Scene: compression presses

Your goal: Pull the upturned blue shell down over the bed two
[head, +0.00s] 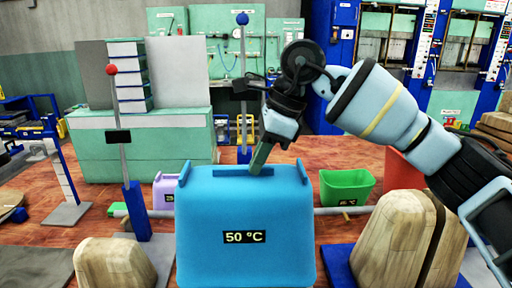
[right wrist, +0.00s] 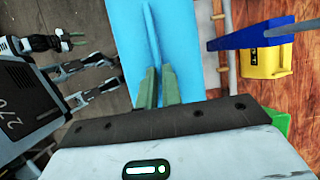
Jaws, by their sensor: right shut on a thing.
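The blue shell (head: 245,215), labelled 50 °C, stands raised in the middle of the head view, its label face towards me. A thin raised rib runs along its top edge. My right gripper (head: 262,160) comes down from the right onto this rib and is shut on it. In the right wrist view its green fingers (right wrist: 158,88) sit on both sides of the rib on the blue shell (right wrist: 178,20). Pale wooden-looking forms stand left (head: 115,264) and right (head: 395,240) of the shell; no number shows on them. A small gripper (right wrist: 72,40), apparently my left, shows in the right wrist view, its opening unclear.
A red-knobbed lever (head: 118,115) stands left and a blue-knobbed lever (head: 242,85) behind the shell. A green bin (head: 346,190) and a purple bin (head: 164,190) stand behind it. The right wrist view shows a yellow bin (right wrist: 268,63) under a blue bar (right wrist: 262,35).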

